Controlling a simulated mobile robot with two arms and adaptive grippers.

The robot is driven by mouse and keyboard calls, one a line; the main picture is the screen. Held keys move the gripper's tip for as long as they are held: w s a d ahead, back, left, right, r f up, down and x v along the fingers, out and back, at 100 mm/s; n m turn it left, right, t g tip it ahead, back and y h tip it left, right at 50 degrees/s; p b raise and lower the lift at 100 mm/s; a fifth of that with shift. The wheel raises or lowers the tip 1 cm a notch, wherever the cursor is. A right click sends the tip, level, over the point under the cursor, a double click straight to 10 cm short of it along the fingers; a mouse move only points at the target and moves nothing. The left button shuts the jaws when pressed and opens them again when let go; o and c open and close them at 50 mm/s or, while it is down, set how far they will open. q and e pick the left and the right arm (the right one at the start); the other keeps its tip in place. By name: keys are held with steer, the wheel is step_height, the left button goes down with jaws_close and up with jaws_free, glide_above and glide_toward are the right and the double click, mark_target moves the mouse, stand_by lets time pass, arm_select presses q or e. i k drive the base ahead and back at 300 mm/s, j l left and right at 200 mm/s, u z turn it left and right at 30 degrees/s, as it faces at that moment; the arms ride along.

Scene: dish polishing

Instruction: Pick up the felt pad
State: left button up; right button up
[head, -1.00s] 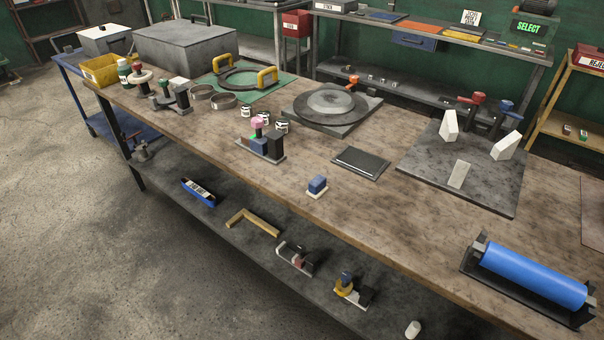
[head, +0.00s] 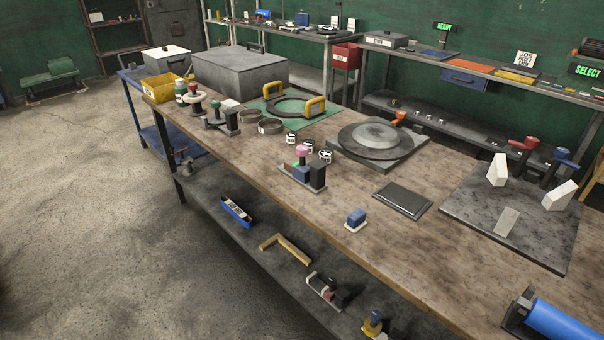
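A small block with a blue top and a pale base (head: 355,220) sits near the front edge of the wooden workbench (head: 330,208). It looks like the felt pad, though I cannot be sure from this distance. It stands upright and apart from other things. Neither of my grippers is in the head view.
A round grey disc (head: 378,138) is behind. A blue roller (head: 558,325) sits at front right. A lower shelf (head: 250,240) holds several tools.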

mark_target(356, 221)
steer(key=i+j+z, duration=0.1)
steer(key=i+j, duration=0.15)
steer(key=i+j+z, duration=0.1)
steer(key=i+j, duration=0.15)
steer(key=j, duration=0.25)
steer(key=i+j+z, duration=0.1)
steer(key=j, duration=0.3)
steer(key=i, duration=0.1)
